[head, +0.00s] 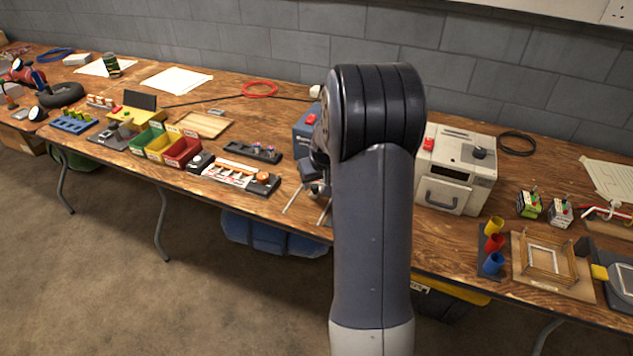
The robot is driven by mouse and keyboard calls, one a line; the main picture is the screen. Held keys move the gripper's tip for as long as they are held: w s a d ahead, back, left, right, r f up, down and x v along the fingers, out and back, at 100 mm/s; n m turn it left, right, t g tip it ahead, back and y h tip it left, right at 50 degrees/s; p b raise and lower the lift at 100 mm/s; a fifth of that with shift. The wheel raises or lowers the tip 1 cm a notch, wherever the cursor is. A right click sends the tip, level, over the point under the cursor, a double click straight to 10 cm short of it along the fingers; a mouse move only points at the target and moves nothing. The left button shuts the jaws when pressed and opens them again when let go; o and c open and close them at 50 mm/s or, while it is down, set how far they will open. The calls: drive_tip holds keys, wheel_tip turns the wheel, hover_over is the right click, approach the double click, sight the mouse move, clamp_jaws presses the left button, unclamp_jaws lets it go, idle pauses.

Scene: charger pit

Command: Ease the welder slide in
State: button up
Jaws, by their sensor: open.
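A blue-grey box (302,124) with a red switch stands on the bench, mostly hidden behind my arm. A beige machine (482,167) stands to the right of my arm, with a red switch and a dark knob on top. Its front has a panel with a dark handle (441,198). I cannot tell which of the two is the welder, and no slide shows clearly. My gripper (307,208) is at the bench's front edge, in front of the blue-grey box. Its two thin fingers are spread apart, with nothing seen between them.
Left of my gripper lie a tray with an orange knob (235,175), a black tray (253,152) and coloured bins (160,145). On the right stand coloured cups (493,242) and a wooden frame (550,259).

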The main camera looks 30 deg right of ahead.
drive_tip(key=v, duration=0.9)
drive_tip(key=shift+s+r+p, duration=0.2)
drive_tip(key=shift+r+p, duration=0.1)
drive_tip(key=shift+r, duration=0.1)
drive_tip(key=x, duration=1)
drive_tip(key=shift+w+f+b, duration=0.1)
drive_tip(key=shift+f+b, duration=0.15)
drive_tip(key=shift+b, duration=0.1)
drive_tip(key=shift+r, duration=0.15)
drive_tip(key=d+v, duration=0.1)
drive_tip(key=v, duration=0.9)
drive_tip(key=x, duration=0.7)
drive_tip(key=a+x, duration=0.1)
drive_tip(key=x, duration=0.2)
drive_tip(key=shift+f, duration=0.25)
drive_tip(key=shift+a, duration=0.3)
drive_tip(key=shift+s+a, duration=0.55)
